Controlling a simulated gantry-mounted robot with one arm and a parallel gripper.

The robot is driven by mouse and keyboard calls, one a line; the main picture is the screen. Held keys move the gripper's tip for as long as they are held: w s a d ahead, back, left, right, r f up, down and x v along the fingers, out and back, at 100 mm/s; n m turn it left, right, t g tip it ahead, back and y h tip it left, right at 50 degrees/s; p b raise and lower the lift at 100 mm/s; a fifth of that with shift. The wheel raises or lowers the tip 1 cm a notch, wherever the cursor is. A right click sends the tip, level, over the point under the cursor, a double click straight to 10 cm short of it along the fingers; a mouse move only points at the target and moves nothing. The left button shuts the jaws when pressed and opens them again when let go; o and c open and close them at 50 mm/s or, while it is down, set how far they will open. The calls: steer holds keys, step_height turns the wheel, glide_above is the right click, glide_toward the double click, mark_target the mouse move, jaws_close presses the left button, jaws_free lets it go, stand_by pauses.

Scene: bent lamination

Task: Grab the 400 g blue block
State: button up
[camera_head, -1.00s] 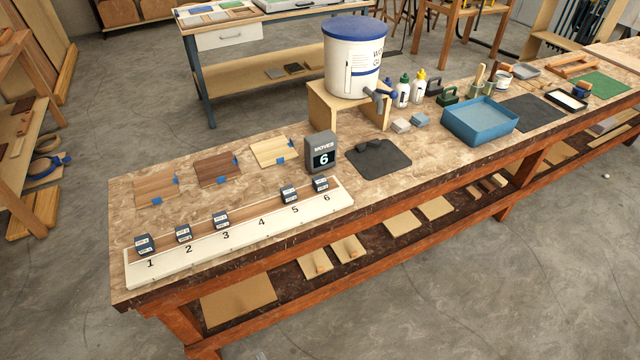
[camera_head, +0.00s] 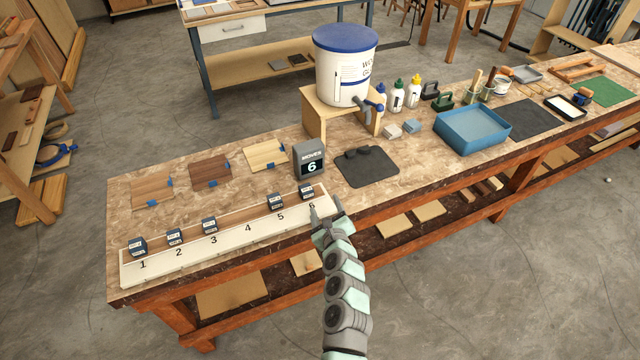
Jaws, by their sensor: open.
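Several small dark blue blocks with white labels stand in a row on a white numbered board (camera_head: 190,262). There is one at position 1 (camera_head: 138,246), one at 2 (camera_head: 174,237), one at 3 (camera_head: 209,225), one at 5 (camera_head: 275,202) and one at 6 (camera_head: 306,192). Position 4 has no block. The label weights are too small to read, so I cannot tell which is the 400 g block. My gripper (camera_head: 324,210) is open and empty at the board's right end, just right of and in front of the block at 6.
A grey counter (camera_head: 309,160) reading "MOVES 6" stands behind position 6. A dark mat (camera_head: 367,170) lies to its right, with small dark pieces on it. A white bucket (camera_head: 345,78) sits on a wooden stand. Wood samples (camera_head: 210,170) lie behind the board.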

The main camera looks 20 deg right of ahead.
mark_target(308, 192)
steer(key=shift+w+r+m+y, duration=0.4)
steer(key=shift+m+y, duration=0.3)
steer(key=shift+y, duration=0.1)
steer(key=shift+w+a+r+m+g+y+p, duration=0.25)
steer(key=shift+a+m+y, duration=0.2)
steer(key=shift+m+y, duration=0.35)
steer(key=shift+a+y, duration=0.15)
steer(key=shift+y, duration=0.15)
steer(key=b+x, duration=0.2)
steer(key=x, duration=0.3)
steer(key=shift+w+f, duration=0.35)
steer(key=shift+w, duration=0.05)
steer(key=b+x, duration=0.2)
steer(key=x, duration=0.1)
steer(key=b+x, duration=0.1)
steer(key=b, duration=0.1)
steer(key=shift+w+a+f, duration=0.1)
steer(key=shift+a, duration=0.15)
steer(key=shift+w, duration=0.25)
steer(key=shift+c, duration=0.3)
